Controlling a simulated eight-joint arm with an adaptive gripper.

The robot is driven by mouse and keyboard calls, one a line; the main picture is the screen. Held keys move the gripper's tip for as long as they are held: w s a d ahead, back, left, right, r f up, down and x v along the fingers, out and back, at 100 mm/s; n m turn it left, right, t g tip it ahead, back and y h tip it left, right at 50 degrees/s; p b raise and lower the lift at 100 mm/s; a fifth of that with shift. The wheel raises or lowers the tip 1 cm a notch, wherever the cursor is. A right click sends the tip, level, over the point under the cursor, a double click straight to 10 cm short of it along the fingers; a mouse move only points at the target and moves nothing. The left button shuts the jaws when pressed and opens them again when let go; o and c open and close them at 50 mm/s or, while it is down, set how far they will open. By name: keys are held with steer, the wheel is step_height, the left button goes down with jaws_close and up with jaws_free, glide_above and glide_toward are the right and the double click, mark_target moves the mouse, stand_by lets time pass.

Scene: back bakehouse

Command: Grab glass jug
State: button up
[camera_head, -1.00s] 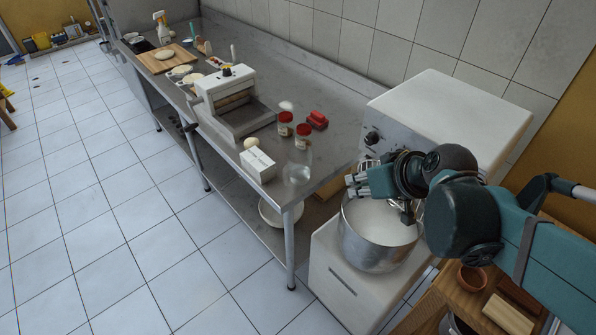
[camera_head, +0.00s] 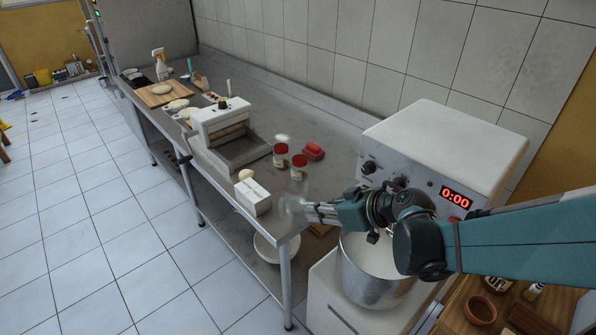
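The glass jug (camera_head: 290,208) is clear and hard to make out. It stands near the front right corner of the steel worktable (camera_head: 345,140), beside a small white box. My gripper (camera_head: 311,210) reaches in from the right at the jug's height, its fingers pointing left. The fingertips overlap the jug's right side in the picture. I cannot tell whether they touch it or stand around it, or how wide the fingers are apart.
Two red-lidded jars (camera_head: 299,168) and a red object (camera_head: 313,151) stand behind the jug. The white box (camera_head: 253,196) is at its left, with a dough sheeter (camera_head: 222,128) beyond.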

mark_target(282, 216)
steer(key=w+a+f+n+y+b, duration=0.2)
steer(key=w+a+f+n+y, duration=0.1)
steer(key=a+f, duration=0.1)
steer(key=shift+a+f, duration=0.2)
steer(key=shift+f, duration=0.05)
stand_by(0.5)
steer(key=shift+x, duration=1.3)
steer(key=shift+b, duration=0.3)
steer(key=shift+b+x, duration=0.75)
steer(key=shift+x, duration=1.85)
